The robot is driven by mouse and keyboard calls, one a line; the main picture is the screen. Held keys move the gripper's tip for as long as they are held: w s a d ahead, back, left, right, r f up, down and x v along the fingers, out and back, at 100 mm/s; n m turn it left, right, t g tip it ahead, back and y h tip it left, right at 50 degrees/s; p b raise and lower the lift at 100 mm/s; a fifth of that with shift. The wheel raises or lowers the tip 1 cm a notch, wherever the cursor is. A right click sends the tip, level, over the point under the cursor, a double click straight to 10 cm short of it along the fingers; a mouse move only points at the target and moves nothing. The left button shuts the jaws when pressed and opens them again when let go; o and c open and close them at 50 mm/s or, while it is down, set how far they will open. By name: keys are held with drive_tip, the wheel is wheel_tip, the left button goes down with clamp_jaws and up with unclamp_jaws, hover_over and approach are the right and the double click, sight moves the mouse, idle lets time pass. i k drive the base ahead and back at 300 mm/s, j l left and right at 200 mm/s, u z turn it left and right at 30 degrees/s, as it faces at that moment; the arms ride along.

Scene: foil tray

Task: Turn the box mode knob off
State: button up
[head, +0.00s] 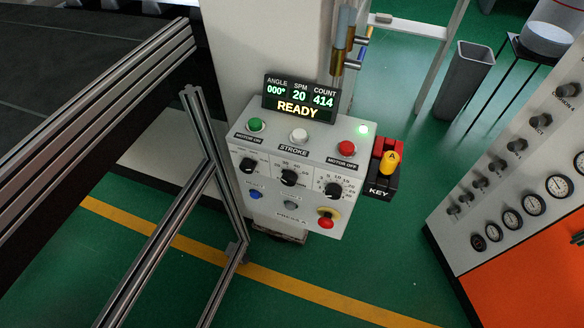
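The grey control box (268,150) is mounted on a pale column in the middle of the head view. Its front has three black rotary knobs in a row: a left knob (249,165), a middle knob (289,177) and a right knob (333,190). The small labels around the knobs are too small to read, so I cannot tell which is the mode knob or its exact setting. The display (300,97) on top reads READY, angle 000°, SPM 20, count 414. My gripper is not in view.
The box also bears a green button (256,125), a white button (299,136), red motor-off button (346,148) and red emergency knob (326,219). Metal rails (160,250) stand left; a gauge panel (520,170) stands right.

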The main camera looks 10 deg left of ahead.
sight(247, 166)
drive_tip(key=i+l, duration=0.2)
drive_tip(key=l, duration=0.15)
drive_tip(key=i+l, duration=0.25)
drive_tip(key=l, duration=0.15)
drive_tip(key=l+u, duration=0.15)
drive_tip(key=u, duration=0.25)
drive_tip(key=i+l+u, duration=0.1)
drive_tip(key=u, duration=0.3)
drive_tip(key=l+u, duration=0.2)
drive_tip(key=u, duration=1)
